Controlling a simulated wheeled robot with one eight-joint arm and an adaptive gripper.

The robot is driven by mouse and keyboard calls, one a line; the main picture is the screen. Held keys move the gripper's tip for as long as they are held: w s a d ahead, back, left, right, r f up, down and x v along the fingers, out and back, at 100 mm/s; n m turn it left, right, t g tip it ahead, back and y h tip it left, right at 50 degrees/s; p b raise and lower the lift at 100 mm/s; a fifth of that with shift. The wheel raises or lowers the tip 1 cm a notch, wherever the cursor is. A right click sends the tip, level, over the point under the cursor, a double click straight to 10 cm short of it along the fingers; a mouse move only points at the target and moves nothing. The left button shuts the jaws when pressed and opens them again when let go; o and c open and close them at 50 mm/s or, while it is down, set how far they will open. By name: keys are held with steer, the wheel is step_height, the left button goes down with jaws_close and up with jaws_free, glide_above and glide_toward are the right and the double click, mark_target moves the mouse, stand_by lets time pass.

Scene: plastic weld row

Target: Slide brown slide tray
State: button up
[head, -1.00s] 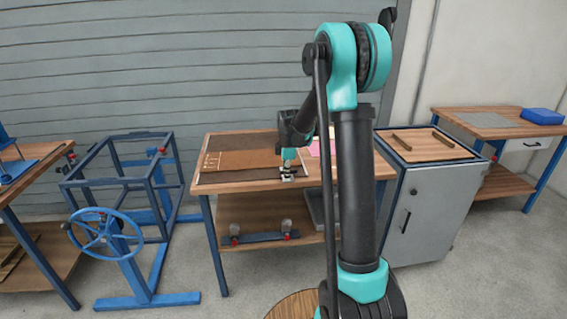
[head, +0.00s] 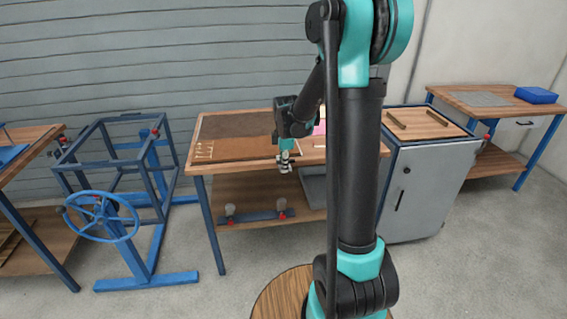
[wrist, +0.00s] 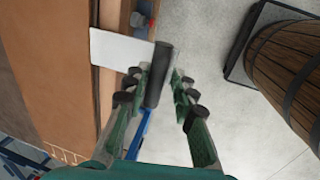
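The brown slide tray (head: 230,148) lies flat on the middle workbench, close to its front edge, with pale marks at its left end. In the wrist view the tray (wrist: 50,60) fills the left side. A dark round handle (wrist: 158,75) with a pale plate (wrist: 118,47) stands at its front side. My gripper (head: 285,163) is at the front edge of the tray. In the wrist view my gripper's fingers (wrist: 160,88) lie on both sides of the handle and appear closed on it. My arm hides the tray's right part in the head view.
A dark strip (head: 236,124) of the workbench lies behind the tray. A grey cabinet (head: 428,190) stands right of the bench, a blue frame with handwheel (head: 102,217) left of it. A wooden barrel (wrist: 290,65) shows in the wrist view.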

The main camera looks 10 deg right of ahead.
steer(key=shift+o, duration=0.7)
step_height(320, 180, up, 12)
steer(key=s, duration=0.2)
steer(key=shift+s+f, duration=0.15)
steer(key=s+d+f+m, duration=0.1)
steer(key=s+f+m, duration=0.3)
steer(key=s+m, duration=0.2)
steer(key=s+d+f+m+t, duration=0.1)
steer(key=s+f+m, duration=0.4)
steer(key=s, duration=0.5)
steer(key=s+d+f+m+t, duration=0.1)
steer(key=s+d+f+m, duration=0.1)
steer(key=s+f+m, duration=0.2)
steer(key=s+m, duration=0.3)
steer(key=s, duration=0.1)
steer(key=shift+d+f, duration=0.3)
steer(key=shift+d, duration=0.1)
